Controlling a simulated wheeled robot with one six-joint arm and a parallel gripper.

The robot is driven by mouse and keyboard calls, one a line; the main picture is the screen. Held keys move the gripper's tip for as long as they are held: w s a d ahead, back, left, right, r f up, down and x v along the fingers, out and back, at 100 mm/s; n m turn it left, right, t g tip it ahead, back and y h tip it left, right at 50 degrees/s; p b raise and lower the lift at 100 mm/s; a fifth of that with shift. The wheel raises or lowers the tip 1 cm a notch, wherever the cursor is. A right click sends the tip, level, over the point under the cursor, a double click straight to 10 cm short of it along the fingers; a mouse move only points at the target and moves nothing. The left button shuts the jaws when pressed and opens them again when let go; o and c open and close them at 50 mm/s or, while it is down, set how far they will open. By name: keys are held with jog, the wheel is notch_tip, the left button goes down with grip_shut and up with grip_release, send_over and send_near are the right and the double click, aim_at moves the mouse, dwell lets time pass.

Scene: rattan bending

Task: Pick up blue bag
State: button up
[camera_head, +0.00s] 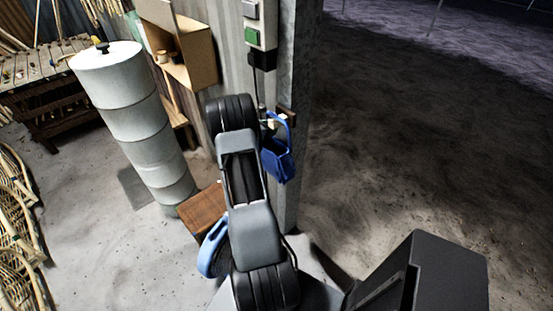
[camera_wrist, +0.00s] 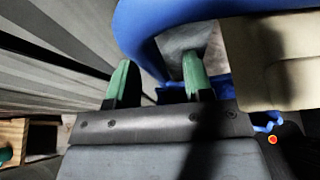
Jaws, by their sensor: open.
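The blue bag (camera_head: 278,163) hangs by its looped handle against the metal post (camera_head: 303,90) in the head view. In the wrist view its thick blue handle (camera_wrist: 128,27) arches close over my gripper (camera_wrist: 159,80). The gripper has two green fingertips, standing apart. The left side of the handle drops toward the space between the fingers, and the right fingertip overlaps the loop's opening. I cannot tell whether the fingers touch the handle. In the head view my arm hides part of the gripper, which is at the handle's left side.
A dark peg (camera_head: 287,115) on the post is by the handle. A control box (camera_head: 255,30) hangs above. A tall pale cylinder (camera_head: 135,120) and a wooden box (camera_head: 203,208) stand left. A beige block (camera_wrist: 275,65) is close at right in the wrist view. Ground right of the post is open.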

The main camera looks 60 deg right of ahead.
jog(key=shift+c, duration=0.4)
grip_shut()
jog(key=shift+r, duration=0.1)
